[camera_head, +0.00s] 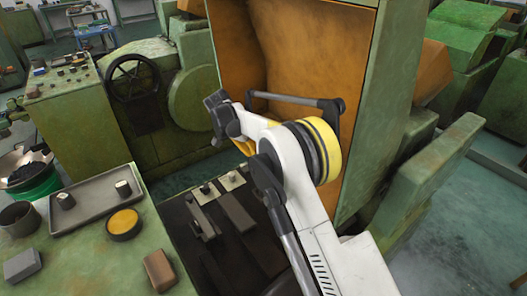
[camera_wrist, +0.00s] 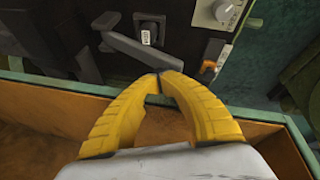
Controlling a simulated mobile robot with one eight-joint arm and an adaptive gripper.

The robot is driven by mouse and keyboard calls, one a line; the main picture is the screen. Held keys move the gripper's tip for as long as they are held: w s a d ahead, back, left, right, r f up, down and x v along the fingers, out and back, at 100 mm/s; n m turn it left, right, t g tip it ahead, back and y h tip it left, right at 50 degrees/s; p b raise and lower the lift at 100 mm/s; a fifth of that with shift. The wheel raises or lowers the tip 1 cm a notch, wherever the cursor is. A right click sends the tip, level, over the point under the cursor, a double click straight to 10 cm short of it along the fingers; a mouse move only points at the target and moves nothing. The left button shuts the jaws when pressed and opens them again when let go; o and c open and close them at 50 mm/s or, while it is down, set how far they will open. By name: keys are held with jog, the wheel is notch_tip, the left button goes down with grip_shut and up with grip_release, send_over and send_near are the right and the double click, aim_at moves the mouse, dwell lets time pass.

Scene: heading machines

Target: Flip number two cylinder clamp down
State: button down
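A dark panel (camera_head: 185,212) below the orange opening carries small toggles on light plates (camera_head: 231,180) and long dark bars. In the wrist view a grey lever (camera_wrist: 135,47) lies slantwise on a dark panel, beside a small toggle with a light label (camera_wrist: 146,39). No readable number shows which part is the number two cylinder clamp. My gripper (camera_wrist: 159,80) has yellow fingers whose tips meet, with nothing visible between them. It is in front of the panel's lower edge, apart from the lever in the picture. In the head view my arm hides the fingertips and part of the panel.
In the wrist view, an orange handle (camera_wrist: 212,60) and a pale knob (camera_wrist: 224,12) sit right of the lever. A tall green cabinet with an orange interior (camera_head: 315,50) stands behind my arm. A green bench (camera_head: 85,262) with a tray (camera_head: 95,205) is at left.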

jog(key=f, duration=0.1)
jog(key=w+a+f, duration=0.1)
jog(key=f, duration=0.1)
jog(key=w+a+f+b, duration=0.1)
jog(key=shift+w+f, duration=0.2)
jog(key=shift+f, duration=0.2)
jog(key=shift+w+a+f, duration=0.1)
jog(key=shift+w+f, duration=0.2)
jog(key=shift+f, duration=0.55)
jog(key=v, duration=1.2)
